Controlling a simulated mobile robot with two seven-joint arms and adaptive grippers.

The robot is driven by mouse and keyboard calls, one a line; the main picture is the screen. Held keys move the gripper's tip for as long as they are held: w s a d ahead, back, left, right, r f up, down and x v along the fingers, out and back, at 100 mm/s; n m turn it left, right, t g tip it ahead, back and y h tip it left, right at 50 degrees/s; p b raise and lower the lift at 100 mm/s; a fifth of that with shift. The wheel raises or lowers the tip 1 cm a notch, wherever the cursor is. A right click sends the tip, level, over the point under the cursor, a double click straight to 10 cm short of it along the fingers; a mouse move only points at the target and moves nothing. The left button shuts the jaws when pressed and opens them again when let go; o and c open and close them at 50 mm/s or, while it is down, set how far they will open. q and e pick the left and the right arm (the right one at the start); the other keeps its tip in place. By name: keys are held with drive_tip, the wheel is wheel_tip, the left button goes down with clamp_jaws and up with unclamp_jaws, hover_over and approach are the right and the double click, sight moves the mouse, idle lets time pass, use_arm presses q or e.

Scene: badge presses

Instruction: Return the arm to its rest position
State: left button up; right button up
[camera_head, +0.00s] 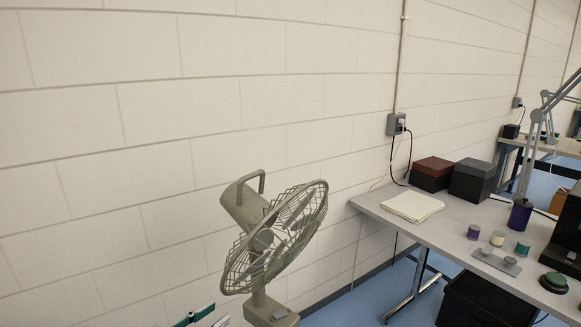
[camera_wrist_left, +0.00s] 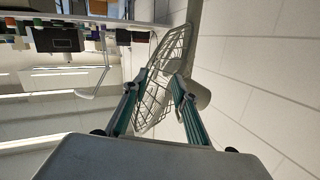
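My left gripper (camera_head: 216,314) shows at the bottom edge of the head view, just left of the fan's stand. Only the teal tip of one finger and a small pale part beside it are seen there. In the left wrist view the two teal fingers (camera_wrist_left: 155,85) stand well apart with nothing gripped between them. The grey fan (camera_head: 272,240) has a wire cage and a top handle. In the left wrist view the fan's cage (camera_wrist_left: 160,75) appears beyond and between the fingers; I cannot tell the exact gap. My right gripper is in neither view.
A grey table (camera_head: 440,240) at the right holds a paper stack (camera_head: 412,205), dark boxes (camera_head: 472,180), small coloured cylinders, a metal plate (camera_head: 496,261) and a black press (camera_head: 568,235). A black bin (camera_head: 485,300) is under it. The block wall (camera_head: 150,120) fills the left.

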use_arm(q)
drive_tip(key=s+a+f+n+g+y, duration=0.2)
drive_tip(key=s+f+n+y, duration=0.2)
drive_tip(key=s+f, duration=1.7)
wheel_tip(320, 180, down, 3)
drive_tip(key=y, duration=0.2)
drive_tip(key=shift+s+a+g+y, duration=0.15)
drive_tip(key=shift+g+y, duration=0.15)
